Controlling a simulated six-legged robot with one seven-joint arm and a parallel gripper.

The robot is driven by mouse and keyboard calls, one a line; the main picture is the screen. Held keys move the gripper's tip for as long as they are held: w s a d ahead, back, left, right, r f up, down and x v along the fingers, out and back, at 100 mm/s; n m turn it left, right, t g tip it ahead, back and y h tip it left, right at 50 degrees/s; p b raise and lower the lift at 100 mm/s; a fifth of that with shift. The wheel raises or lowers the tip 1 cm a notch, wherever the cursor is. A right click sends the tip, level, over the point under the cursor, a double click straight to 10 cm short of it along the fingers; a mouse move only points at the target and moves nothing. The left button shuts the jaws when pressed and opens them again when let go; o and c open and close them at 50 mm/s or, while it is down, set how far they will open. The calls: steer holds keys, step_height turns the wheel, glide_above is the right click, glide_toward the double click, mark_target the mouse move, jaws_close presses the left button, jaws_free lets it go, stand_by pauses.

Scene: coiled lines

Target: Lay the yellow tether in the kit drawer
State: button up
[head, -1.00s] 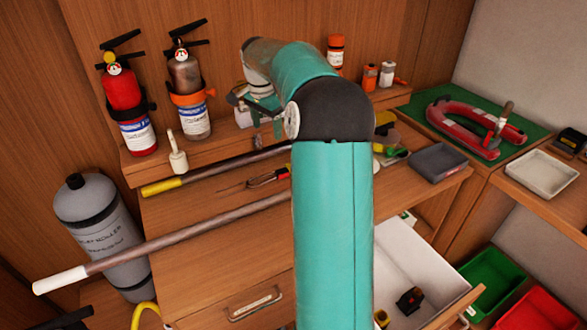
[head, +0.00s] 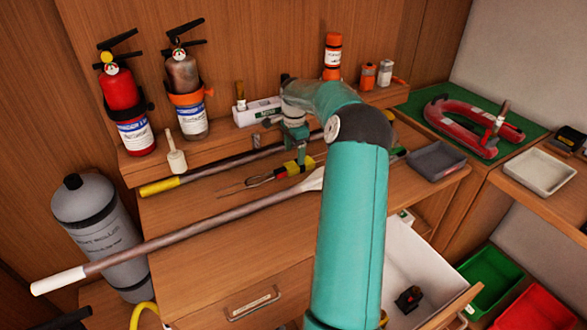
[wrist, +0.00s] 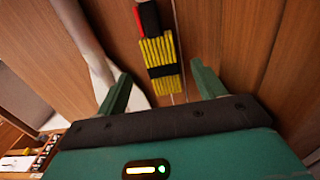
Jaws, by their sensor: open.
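The yellow tether (head: 295,167) lies on the wooden bench top, partly hidden by my gripper in the head view. In the wrist view the tether (wrist: 160,57) is a flat yellow bundle with a black band and a black-and-red end. My gripper (wrist: 161,84) is open. The bundle shows between and beyond its fingertips, not visibly touched. In the head view my gripper (head: 299,152) is right over the tether. The kit drawer (head: 408,245), white inside, is pulled open at the lower right of the bench, partly behind my arm, with a dark object and other small things inside.
Two long paddles lie on the bench, one yellow-ended (head: 160,187) behind the tether, one white-ended (head: 120,259) in front. A grey tray (head: 436,161) sits at the right. Fire extinguishers (head: 125,110) and bottles stand along the back shelf.

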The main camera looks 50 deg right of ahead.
mark_target(293, 165)
step_height(293, 165, down, 5)
steer(key=shift+w+a+f, duration=0.1)
steer(key=shift+f, duration=0.05)
steer(key=c, duration=1.4)
steer(key=shift+c, duration=0.2)
